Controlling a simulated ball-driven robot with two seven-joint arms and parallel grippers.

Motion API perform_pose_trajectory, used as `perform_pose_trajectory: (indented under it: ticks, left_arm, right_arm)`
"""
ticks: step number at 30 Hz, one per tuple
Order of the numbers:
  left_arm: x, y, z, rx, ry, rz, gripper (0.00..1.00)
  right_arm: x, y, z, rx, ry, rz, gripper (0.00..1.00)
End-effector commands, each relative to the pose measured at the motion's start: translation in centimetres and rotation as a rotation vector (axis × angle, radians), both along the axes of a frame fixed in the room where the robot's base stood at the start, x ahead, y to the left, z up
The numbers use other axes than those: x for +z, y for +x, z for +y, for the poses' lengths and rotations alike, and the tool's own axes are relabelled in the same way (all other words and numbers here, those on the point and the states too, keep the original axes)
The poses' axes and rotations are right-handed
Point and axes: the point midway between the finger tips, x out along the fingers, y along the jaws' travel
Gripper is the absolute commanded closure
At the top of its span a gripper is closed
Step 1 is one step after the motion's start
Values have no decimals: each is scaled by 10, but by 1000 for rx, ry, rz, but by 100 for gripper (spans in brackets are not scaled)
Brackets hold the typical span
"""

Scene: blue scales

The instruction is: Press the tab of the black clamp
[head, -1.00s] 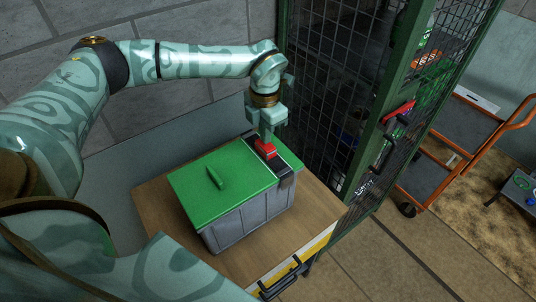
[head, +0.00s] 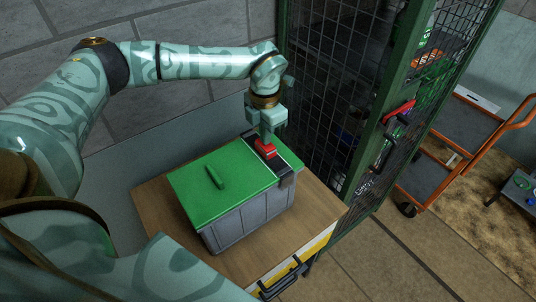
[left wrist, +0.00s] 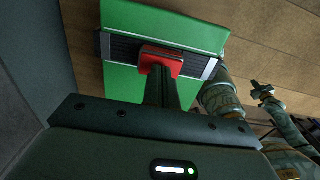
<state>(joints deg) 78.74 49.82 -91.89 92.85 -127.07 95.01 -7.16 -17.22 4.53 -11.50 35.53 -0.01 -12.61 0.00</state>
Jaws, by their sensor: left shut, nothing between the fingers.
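A grey bin with a green lid (head: 215,172) stands on a wooden-topped cabinet. The black clamp (head: 286,177) runs across the right end of the lid, and its dark strip also shows in the left wrist view (left wrist: 122,47). Its red tab (head: 265,149) sits on the strip and shows in the left wrist view (left wrist: 163,58). My left gripper (head: 267,138) points down, shut and empty, with its tips at the red tab. In the left wrist view the fingers overlap the tab's near edge; whether they touch is unclear. A dark forked end, seemingly my right gripper (left wrist: 262,92), shows small at right.
The wooden cabinet top (head: 313,208) has bare room in front of the bin. A green-framed mesh cage (head: 340,80) with a red handle stands close on the right. A grey wall is behind, and an orange trolley (head: 462,150) stands farther right.

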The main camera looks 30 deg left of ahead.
Motion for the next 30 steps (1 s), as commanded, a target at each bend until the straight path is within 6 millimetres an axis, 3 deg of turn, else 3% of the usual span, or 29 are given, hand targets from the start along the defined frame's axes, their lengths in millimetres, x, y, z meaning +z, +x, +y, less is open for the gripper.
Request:
perform_pose_trajectory:
  ticks: [30]
  left_arm:
    - [-13, 0, 0, 0, 0, 0, 100]
  right_arm:
    - [-5, 0, -2, 0, -2, 0, 100]
